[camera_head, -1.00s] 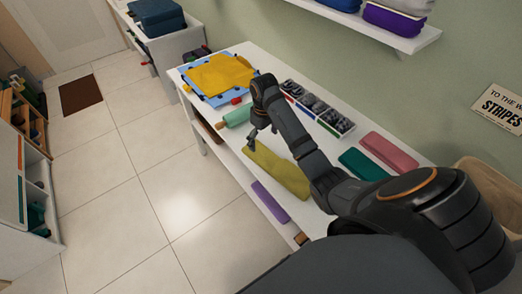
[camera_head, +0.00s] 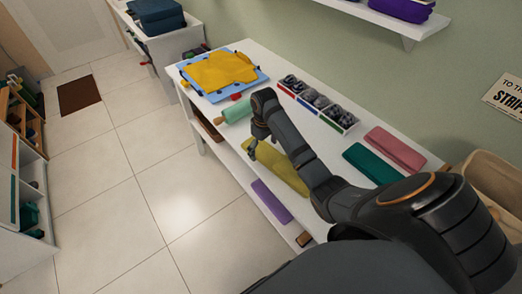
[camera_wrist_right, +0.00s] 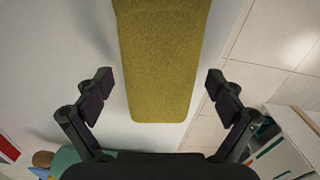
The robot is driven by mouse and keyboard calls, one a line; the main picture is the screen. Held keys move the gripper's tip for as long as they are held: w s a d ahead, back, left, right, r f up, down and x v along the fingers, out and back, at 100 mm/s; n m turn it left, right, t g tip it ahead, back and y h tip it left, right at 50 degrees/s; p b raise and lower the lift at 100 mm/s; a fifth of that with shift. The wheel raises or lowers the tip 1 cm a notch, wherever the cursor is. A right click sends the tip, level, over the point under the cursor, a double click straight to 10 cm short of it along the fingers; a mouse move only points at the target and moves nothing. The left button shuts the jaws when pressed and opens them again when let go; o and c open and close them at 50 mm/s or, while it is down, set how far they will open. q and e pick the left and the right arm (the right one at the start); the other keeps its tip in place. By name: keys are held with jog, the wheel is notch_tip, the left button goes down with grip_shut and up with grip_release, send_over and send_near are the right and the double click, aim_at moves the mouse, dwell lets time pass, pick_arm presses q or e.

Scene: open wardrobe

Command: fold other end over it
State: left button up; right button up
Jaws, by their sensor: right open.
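An olive-yellow cloth (camera_head: 283,172), a long flat strip, lies on the white table near its front edge. In the right wrist view the same cloth (camera_wrist_right: 163,55) runs down from the top edge, and its near end lies between my fingers. My right gripper (camera_head: 252,148) is at the cloth's left end in the head view. In the right wrist view the right gripper (camera_wrist_right: 159,80) is open, one finger on each side of the cloth, with nothing held. Whether the fingers touch the table is unclear. My right arm covers part of the cloth's back edge. My left gripper is not in view.
On the white table (camera_head: 309,128) are a yellow garment (camera_head: 218,70) on a blue board, a teal roller (camera_head: 236,111), a divided box (camera_head: 318,104), and folded green (camera_head: 373,163) and pink (camera_head: 394,148) cloths. A purple cloth (camera_head: 271,201) lies on the shelf below.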

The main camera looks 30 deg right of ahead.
jog(key=shift+f, duration=0.7)
jog(key=c, duration=0.5)
jog(key=shift+s, duration=0.1)
dwell(0.5)
